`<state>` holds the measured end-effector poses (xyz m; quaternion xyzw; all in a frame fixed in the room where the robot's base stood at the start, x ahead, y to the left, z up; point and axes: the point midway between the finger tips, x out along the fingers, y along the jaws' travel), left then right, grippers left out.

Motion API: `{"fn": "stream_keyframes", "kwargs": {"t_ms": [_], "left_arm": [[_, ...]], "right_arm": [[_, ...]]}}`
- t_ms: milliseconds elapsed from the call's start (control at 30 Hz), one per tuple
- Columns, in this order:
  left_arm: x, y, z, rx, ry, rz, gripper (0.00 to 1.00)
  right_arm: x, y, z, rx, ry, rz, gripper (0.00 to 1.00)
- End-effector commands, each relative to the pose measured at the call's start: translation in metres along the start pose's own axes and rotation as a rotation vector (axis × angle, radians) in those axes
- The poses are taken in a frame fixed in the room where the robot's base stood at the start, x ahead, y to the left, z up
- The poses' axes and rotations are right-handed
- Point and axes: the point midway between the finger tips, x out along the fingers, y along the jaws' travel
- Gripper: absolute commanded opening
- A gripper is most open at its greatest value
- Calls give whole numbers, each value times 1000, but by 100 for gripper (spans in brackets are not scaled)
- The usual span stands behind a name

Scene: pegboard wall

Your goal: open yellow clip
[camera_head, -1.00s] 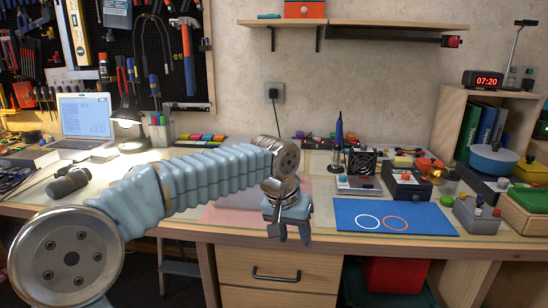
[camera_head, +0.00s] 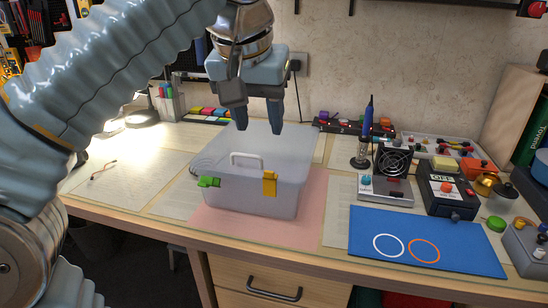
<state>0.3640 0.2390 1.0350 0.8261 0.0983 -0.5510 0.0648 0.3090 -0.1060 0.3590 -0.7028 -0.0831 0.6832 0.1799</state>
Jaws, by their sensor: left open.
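The yellow clip (camera_head: 269,183) is on the front right of a translucent grey lidded box (camera_head: 232,196) on the workbench. A green clip (camera_head: 208,182) is on the front left of the same box and sticks outward. A handle (camera_head: 246,160) stands on the lid between them. My left gripper (camera_head: 260,128) hangs above the back of the lid, fingers pointing down, open and empty. It is apart from the yellow clip, which is lower and nearer the front. My right gripper does not show.
The box stands on a pink mat (camera_head: 312,215). A blue mat (camera_head: 428,240) with two rings lies to the right. A soldering iron stand (camera_head: 363,150), a fan unit (camera_head: 393,162) and a black switch box (camera_head: 450,195) stand behind it. Pens (camera_head: 170,105) are at the back left.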

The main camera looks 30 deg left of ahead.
Motion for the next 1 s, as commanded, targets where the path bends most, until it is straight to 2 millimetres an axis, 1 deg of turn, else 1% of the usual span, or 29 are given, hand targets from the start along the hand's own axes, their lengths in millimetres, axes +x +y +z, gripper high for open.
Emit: {"fn": "stream_keyframes", "kwargs": {"t_ms": [300,333,400,500,600,700,967,1000], "left_arm": [[73,0,2,0,-6,-1,47],[81,0,2,0,-5,-1,47],[94,0,2,-1,-5,0,47],[109,0,1,0,-3,1,47],[119,0,0,0,-3,1,47],[123,0,0,1,-3,1,47],[124,0,0,1,-2,2,47],[124,0,0,1,-2,2,42]], "right_arm": [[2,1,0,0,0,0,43],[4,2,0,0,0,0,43],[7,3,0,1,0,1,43],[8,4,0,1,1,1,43],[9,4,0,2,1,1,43],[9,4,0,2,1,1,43],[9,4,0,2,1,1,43],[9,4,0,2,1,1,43]]}}
